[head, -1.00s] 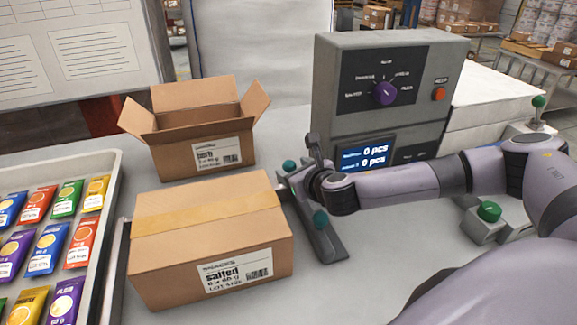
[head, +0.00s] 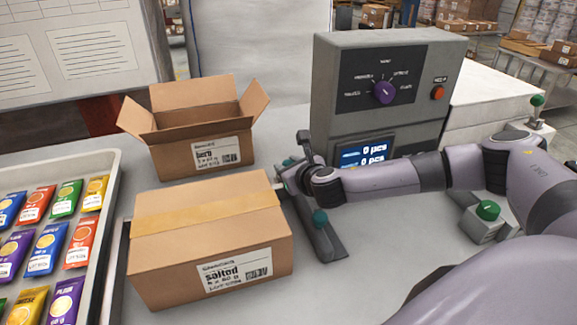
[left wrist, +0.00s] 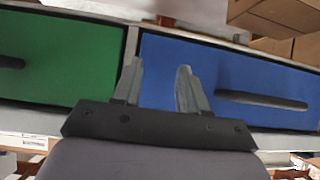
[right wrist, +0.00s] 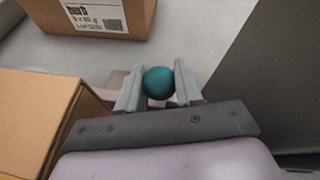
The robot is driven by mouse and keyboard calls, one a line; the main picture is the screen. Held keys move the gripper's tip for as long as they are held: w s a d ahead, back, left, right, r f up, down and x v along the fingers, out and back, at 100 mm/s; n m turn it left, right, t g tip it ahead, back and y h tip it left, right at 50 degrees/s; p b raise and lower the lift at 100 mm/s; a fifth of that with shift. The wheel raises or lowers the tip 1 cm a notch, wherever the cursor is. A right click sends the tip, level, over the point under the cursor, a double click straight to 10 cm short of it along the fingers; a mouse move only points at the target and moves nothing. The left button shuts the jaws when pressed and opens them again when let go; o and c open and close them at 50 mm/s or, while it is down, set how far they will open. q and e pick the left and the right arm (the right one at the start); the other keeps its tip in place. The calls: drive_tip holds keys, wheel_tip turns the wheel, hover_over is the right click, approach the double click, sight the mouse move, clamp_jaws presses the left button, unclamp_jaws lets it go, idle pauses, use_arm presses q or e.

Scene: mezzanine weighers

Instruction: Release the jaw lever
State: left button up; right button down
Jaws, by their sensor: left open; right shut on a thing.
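The jaw lever's teal ball knob (right wrist: 159,83) sits between the two fingers of my right gripper (right wrist: 157,70) in the right wrist view, and the gripper is shut on it. In the head view a teal knob (head: 289,162) shows at my right gripper (head: 284,173), just behind the closed carton; the gripper hides most of the lever. A second teal knob (head: 320,217) stands on the grey bar-shaped base (head: 328,243), nearer me. My left gripper (left wrist: 159,66) is open and empty, facing a green drawer (left wrist: 60,60) and a blue drawer (left wrist: 235,75).
A closed "salted" carton (head: 205,255) is close left of the right gripper; an open carton (head: 200,160) stands behind. A grey console (head: 420,75) with a purple dial rises behind the right arm. A packet tray (head: 112,190) is at left, a green button box (head: 484,222) at right.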

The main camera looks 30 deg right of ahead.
drive_tip(key=shift+w+d+r+g, duration=0.15)
drive_tip(key=shift+w+r+g, duration=0.2)
drive_tip(key=shift+g, duration=0.3)
drive_tip(key=shift+w+d+r+g, duration=0.1)
drive_tip(key=shift+w+d+g, duration=0.05)
drive_tip(key=shift+w+g, duration=0.4)
drive_tip(key=shift+w+d+r+g+y, duration=0.15)
drive_tip(key=shift+w+g+y, duration=0.25)
drive_tip(key=shift+g, duration=0.35)
drive_tip(key=shift+w+d+r+g+y, duration=0.1)
drive_tip(key=shift+w+g+y, duration=0.1)
drive_tip(key=shift+w+g, duration=0.45)
drive_tip(key=shift+s, duration=0.15)
drive_tip(key=c, duration=0.8)
unclamp_jaws()
drive_tip(key=shift+o, duration=0.2)
drive_tip(key=shift+v, duration=3.6)
